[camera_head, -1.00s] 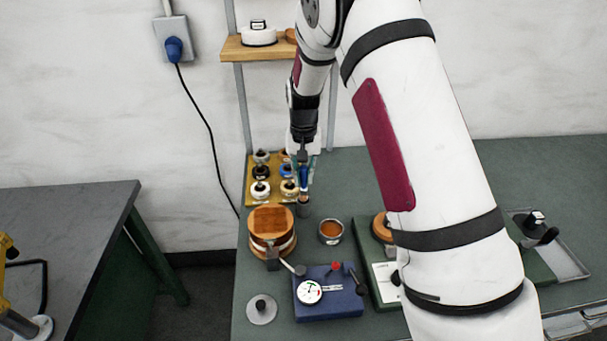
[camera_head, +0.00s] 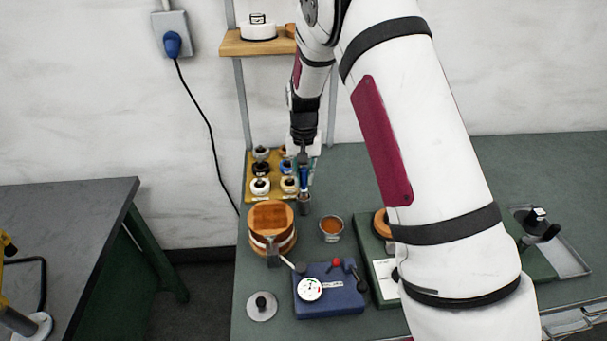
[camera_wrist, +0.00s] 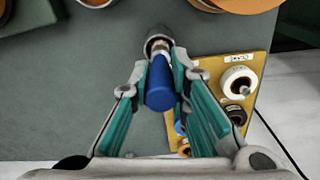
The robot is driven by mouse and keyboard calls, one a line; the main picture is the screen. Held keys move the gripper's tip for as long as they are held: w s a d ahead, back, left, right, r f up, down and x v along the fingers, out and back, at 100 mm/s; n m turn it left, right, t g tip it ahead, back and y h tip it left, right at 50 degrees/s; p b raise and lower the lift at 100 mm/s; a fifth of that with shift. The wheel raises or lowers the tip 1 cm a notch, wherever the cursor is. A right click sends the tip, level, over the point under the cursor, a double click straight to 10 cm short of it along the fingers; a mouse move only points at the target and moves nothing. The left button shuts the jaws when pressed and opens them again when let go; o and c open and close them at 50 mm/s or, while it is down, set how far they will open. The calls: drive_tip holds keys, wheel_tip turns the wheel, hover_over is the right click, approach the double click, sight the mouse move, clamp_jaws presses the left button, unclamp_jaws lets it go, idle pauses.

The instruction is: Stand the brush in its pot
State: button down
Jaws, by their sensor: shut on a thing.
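The brush has a blue handle (camera_wrist: 159,88) and a silvery ferrule, and it stands roughly upright in my gripper (camera_wrist: 164,66). My gripper is shut on the handle, a teal-padded finger on each side. In the head view the blue handle (camera_head: 303,178) shows below my gripper (camera_head: 303,168).
A blue gauge box (camera_head: 330,300) lies in front.

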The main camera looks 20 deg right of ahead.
drive_tip(key=c, duration=1.1)
unclamp_jaws()
drive_tip(key=shift+r, duration=1)
drive_tip(key=shift+r+p, duration=0.4)
drive_tip(key=shift+r, duration=3.1)
drive_tip(key=shift+r, duration=0.1)
